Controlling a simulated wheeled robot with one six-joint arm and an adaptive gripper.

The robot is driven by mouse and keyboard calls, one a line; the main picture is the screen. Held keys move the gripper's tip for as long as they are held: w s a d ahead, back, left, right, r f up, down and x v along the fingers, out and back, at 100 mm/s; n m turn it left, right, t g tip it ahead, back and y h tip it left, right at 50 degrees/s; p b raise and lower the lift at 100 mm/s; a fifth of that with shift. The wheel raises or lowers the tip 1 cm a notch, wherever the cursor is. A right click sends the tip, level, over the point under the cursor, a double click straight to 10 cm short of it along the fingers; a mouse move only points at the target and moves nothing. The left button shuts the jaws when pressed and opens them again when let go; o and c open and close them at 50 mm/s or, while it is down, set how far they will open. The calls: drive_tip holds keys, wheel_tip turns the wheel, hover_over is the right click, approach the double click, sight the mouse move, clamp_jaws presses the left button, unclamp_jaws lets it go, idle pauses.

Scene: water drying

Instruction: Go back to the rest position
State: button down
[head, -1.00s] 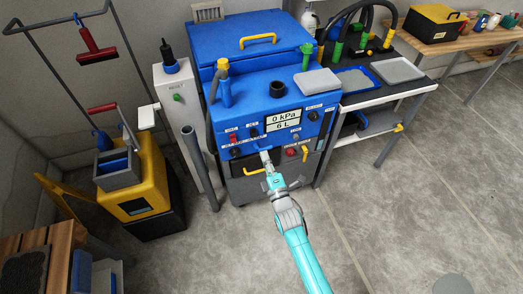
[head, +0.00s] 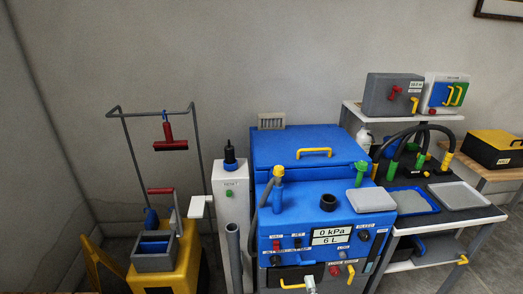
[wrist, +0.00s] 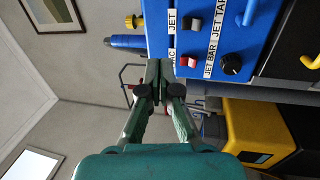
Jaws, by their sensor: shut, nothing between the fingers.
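My gripper (wrist: 159,72) is shut and empty in the wrist view, its two fingers together. It is close to the blue machine's front panel, with the panel's switches and labels to its upper right. I cannot tell whether it touches the panel. The rest of my arm is out of the head view.
A yellow bucket unit (head: 185,250) and a white post (head: 232,215) stand left of the machine. A table with a grey tray (head: 460,194), a blue tray (head: 412,200) and black hoses stands to the right. A grey wall is behind.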

drive_tip(key=s+f+m+g, duration=0.25)
drive_tip(key=s+m, duration=0.65)
drive_tip(key=s, duration=1.8)
drive_tip(key=s+r+m+g, duration=0.1)
drive_tip(key=s+r+m, duration=0.3)
drive_tip(key=s+r, duration=0.2)
drive_tip(key=s+r+m+g, duration=0.2)
drive_tip(key=s+r+m, duration=0.2)
drive_tip(key=s, duration=0.7)
wheel_tip(320, 180, up, 2)
drive_tip(key=shift+s+a+r+m, duration=0.25)
drive_tip(key=shift+s+a+m, duration=0.05)
drive_tip(key=shift+m, duration=0.1)
